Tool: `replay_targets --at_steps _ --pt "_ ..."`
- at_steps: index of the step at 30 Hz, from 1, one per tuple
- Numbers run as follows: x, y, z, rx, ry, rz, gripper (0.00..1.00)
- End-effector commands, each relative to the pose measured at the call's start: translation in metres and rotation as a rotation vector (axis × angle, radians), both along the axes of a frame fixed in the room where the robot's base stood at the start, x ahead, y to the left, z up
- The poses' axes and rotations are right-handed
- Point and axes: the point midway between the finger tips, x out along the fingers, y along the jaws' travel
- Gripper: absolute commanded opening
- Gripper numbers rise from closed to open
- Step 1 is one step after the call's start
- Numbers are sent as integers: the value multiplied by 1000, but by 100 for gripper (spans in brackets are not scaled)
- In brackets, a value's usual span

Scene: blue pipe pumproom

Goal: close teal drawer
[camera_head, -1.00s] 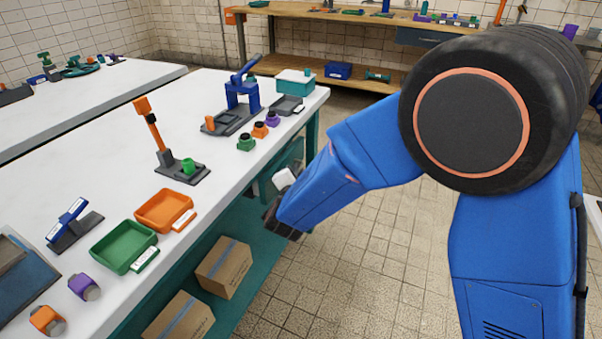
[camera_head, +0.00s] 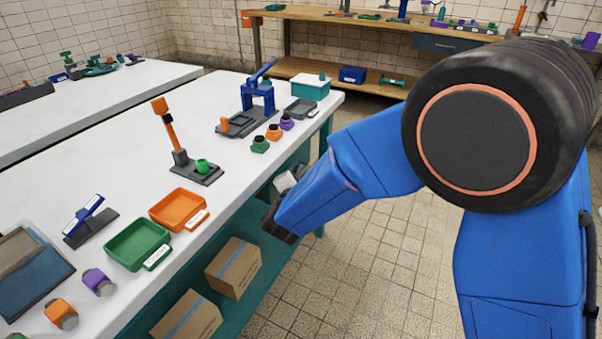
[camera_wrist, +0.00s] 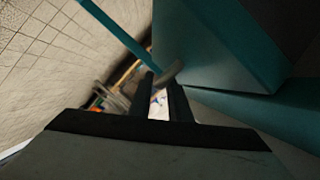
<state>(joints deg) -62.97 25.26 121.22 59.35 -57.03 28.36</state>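The teal drawer (camera_wrist: 215,45) fills the upper right of the wrist view as a box with a flat front and side. A grey curved handle (camera_wrist: 170,73) shows at its lower left edge, close to my fingertips. I cannot tell whether they touch. In the head view my gripper (camera_head: 272,222) is beside the table's right side, below the top, and its arm hides most of the drawer. In the wrist view my gripper (camera_wrist: 161,88) has two dark fingers with a narrow gap between them. Nothing is visibly held. How far the drawer stands out cannot be told.
The white table (camera_head: 120,140) carries green and orange trays, small stands and a blue press. Cardboard boxes (camera_head: 233,266) sit on its teal lower shelf. Open tiled floor (camera_head: 365,270) lies right of the table. A wooden workbench (camera_head: 330,70) stands at the back.

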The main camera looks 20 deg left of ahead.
Motion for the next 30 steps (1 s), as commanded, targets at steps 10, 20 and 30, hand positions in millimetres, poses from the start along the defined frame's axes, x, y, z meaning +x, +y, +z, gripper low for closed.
replay_targets --at_steps 10,20,30 --pt "-65 -17 16 2 -1 2 17" --pt "-123 -33 29 2 -1 2 17" --pt "-148 -40 34 1 -1 -1 17"
